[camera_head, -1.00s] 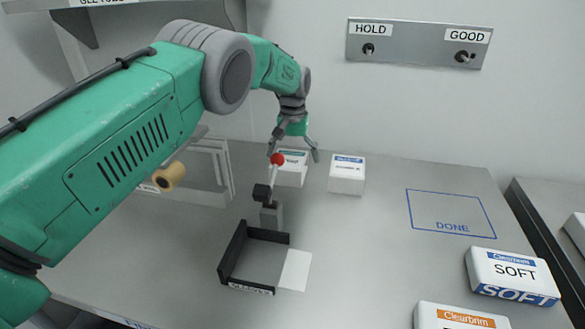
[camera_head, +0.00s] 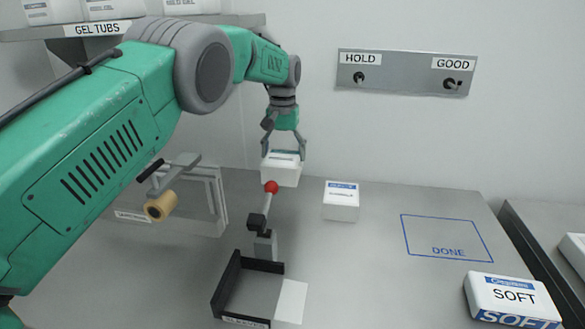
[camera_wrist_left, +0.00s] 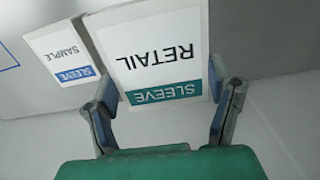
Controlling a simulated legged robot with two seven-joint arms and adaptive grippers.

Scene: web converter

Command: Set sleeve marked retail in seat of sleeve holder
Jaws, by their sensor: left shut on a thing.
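My left gripper (camera_head: 284,152) is shut on the white sleeve marked RETAIL (camera_head: 281,173), its fingers on two opposite sides. The sleeve is raised above the bench; its green band and RETAIL print show in the left wrist view (camera_wrist_left: 158,55). A black open-cornered frame (camera_head: 232,282) with a white plate (camera_head: 291,302) at its right lies nearer the front, empty. It looks like the sleeve holder, but its front label is too small to read. A clamp lever with a red knob (camera_head: 271,187) stands behind it, in front of the held sleeve. My right gripper is not in view.
A white SAMPLE sleeve (camera_head: 341,203) stands right of the held one. A grey upright frame (camera_head: 220,202) and a tan roller (camera_head: 160,206) are at left. The blue DONE outline (camera_head: 445,238) is empty. A SOFT pack (camera_head: 513,298) lies front right.

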